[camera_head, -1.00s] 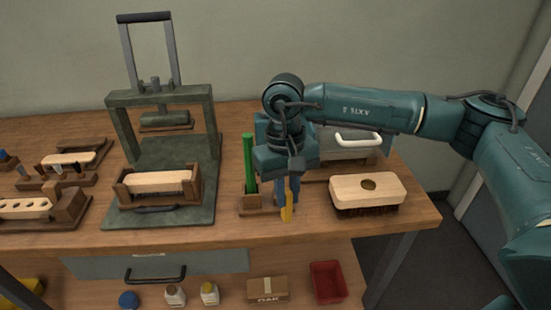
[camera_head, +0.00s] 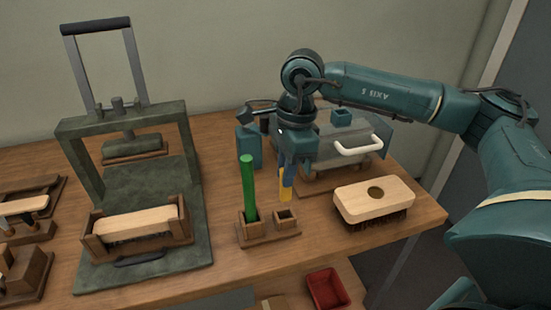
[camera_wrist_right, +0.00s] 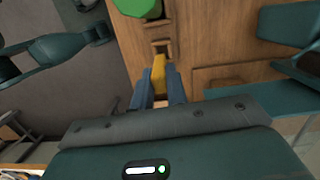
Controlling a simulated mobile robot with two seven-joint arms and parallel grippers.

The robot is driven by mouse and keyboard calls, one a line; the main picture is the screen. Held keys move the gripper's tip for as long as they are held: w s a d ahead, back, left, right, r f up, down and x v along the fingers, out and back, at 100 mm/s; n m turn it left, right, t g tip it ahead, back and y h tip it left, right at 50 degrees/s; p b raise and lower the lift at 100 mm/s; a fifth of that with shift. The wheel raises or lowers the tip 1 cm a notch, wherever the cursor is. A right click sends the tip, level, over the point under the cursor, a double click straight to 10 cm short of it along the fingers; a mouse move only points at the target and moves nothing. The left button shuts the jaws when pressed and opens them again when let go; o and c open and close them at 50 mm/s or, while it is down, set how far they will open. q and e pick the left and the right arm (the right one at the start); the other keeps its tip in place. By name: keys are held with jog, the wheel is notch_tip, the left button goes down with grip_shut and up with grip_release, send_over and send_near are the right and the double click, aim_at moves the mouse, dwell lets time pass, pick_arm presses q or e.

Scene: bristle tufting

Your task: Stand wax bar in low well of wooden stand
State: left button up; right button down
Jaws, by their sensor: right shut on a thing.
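The yellow wax bar (camera_head: 286,192) is upright in my right gripper (camera_head: 287,172), which is shut on its upper part. It also shows between the blue fingers in the right wrist view (camera_wrist_right: 158,72). The wooden stand (camera_head: 262,233) is on the bench with a taller left well and a low right well (camera_head: 286,218). The bar's lower end appears just above and slightly behind the low well's opening; the exact gap is unclear. In the wrist view the low well (camera_wrist_right: 161,44) lies just beyond the bar's tip. My left gripper is not in view.
A green rod (camera_head: 248,186) stands in the taller well, close to the bar. A brush with a wooden block (camera_head: 374,199) lies to the right. A grey box with a white handle (camera_head: 357,146) is behind. A green press (camera_head: 125,165) stands to the left.

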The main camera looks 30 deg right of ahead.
aim_at(286, 199)
jog(key=shift+w+d+m, duration=0.1)
jog(key=shift+m, duration=0.2)
jog(key=shift+f, duration=0.1)
jog(key=shift+f+b, duration=0.5)
jog(key=shift+f, duration=0.4)
jog(key=shift+f+b, duration=0.7)
jog(key=shift+f, duration=0.1)
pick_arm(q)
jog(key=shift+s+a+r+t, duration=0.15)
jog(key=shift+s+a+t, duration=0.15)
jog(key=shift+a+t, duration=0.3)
pick_arm(e)
jog(key=shift+f, duration=0.2)
pick_arm(q)
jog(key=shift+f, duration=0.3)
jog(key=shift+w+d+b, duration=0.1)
jog(key=shift+b, duration=0.3)
